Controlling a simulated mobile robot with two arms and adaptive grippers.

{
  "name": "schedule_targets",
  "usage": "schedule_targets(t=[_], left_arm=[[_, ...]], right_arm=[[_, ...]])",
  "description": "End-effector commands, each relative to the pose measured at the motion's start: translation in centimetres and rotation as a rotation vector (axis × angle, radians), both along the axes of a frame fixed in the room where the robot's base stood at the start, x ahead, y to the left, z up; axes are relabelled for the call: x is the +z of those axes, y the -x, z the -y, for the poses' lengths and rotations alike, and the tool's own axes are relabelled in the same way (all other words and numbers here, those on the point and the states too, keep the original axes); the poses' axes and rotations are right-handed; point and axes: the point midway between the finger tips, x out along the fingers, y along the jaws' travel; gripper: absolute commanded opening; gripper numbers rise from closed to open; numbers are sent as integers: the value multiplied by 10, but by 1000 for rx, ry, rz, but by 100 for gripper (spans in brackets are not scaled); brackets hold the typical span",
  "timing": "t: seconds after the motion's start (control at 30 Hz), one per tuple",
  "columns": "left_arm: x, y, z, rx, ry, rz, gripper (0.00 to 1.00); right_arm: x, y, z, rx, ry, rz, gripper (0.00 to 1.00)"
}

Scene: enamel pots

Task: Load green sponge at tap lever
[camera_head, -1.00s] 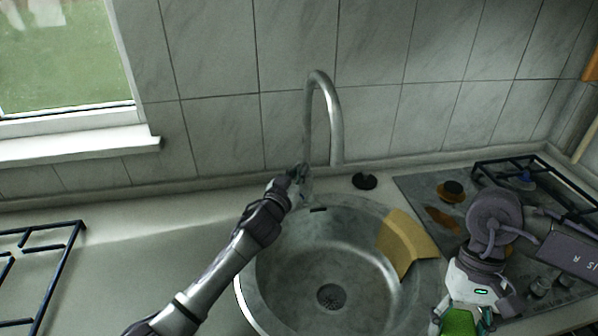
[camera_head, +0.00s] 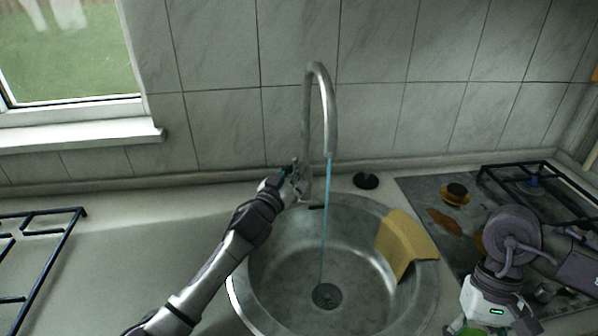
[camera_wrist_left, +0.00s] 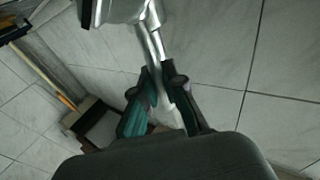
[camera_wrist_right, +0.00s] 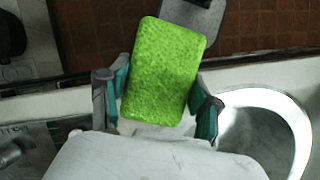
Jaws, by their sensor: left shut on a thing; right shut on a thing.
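The curved metal tap (camera_head: 333,120) stands behind the round sink (camera_head: 262,275). A thin blue stream of water (camera_head: 325,230) runs from its spout to the drain. My left gripper (camera_head: 297,180) is at the base of the tap. In the left wrist view its fingers (camera_wrist_left: 160,100) are shut on the tap lever (camera_wrist_left: 163,114), which they partly hide. My right gripper (camera_wrist_right: 158,98) is shut on the green sponge (camera_wrist_right: 165,70), held by its two long sides.
A yellow cloth (camera_head: 405,243) hangs over the sink's right rim. A black plug (camera_head: 366,181) lies behind the sink. A stained hob (camera_head: 440,200) with a black grate stands at the right, another grate (camera_head: 40,265) at the left. The counter left of the sink is clear.

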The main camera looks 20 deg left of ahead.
Motion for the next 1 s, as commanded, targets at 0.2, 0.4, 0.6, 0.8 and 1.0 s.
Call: schedule_targets(t=[0.2, 0.4, 0.6, 0.8, 1.0], left_arm=[[-2, 0, -2, 6, 1, -6, 31], [-1, 0, -3, 6, 2, -5, 36], [-2, 3, -4, 6, 2, -5, 36], [-7, 34, -9, 5, 2, -8, 36], [-13, 76, -17, 5, 3, -9, 36]], right_arm=[[0, 0, 0, -1, 0, 0, 35], [0, 0, 0, -1, 0, 0, 35], [0, 0, 0, -1, 0, 0, 35], [0, 0, 0, -1, 0, 0, 35], [0, 0, 0, -1, 0, 0, 35]])
